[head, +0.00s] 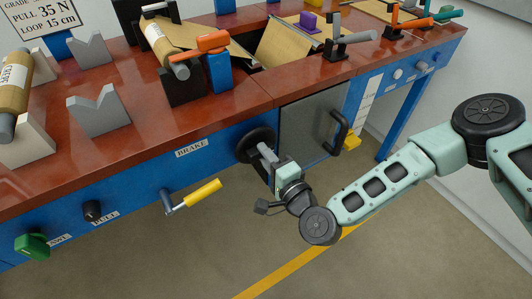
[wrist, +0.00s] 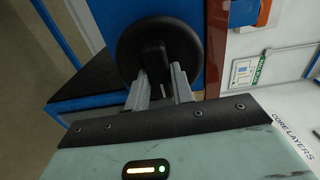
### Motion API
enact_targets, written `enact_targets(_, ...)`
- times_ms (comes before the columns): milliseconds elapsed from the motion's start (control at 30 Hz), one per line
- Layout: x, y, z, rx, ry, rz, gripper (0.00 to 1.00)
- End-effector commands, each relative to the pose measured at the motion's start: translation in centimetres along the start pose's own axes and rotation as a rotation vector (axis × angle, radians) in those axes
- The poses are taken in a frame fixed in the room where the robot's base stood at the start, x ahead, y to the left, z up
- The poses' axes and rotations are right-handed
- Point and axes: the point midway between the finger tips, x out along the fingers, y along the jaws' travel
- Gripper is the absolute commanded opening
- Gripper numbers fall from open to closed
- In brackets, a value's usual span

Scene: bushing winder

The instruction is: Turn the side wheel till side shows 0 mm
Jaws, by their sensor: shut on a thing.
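A round black wheel (head: 250,141) is mounted on the blue front panel, right of the BRAKE label. My gripper (head: 266,153) reaches it from the front right. In the wrist view, the wheel (wrist: 190,43) fills the top middle, with a dark bar-like grip (wrist: 154,55) across its face. The two grey fingers of my gripper (wrist: 158,84) stand on either side of that grip and are shut on it. The fingers partly hide the grip. No side reading in mm can be made out in either view.
A grey door (head: 306,125) with a black handle (head: 339,131) is close right of the wheel. A yellow-handled crank (head: 202,193) sticks out lower left. A white scale (head: 364,100) is on the panel at right. Paper rolls and grey V-blocks (head: 98,112) stand on the red top.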

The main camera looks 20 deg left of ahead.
Motion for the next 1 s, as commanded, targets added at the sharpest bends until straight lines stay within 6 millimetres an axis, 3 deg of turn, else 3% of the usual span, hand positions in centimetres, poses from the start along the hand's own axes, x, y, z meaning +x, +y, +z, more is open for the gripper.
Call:
enact_targets(500, 0.0, -0.07, -0.01, -0.349, 0.0, 0.0, 0.01)
enact_targets(1000, -0.01, 0.02, -0.03, -0.419, 0.001, 0.002, 0.01)
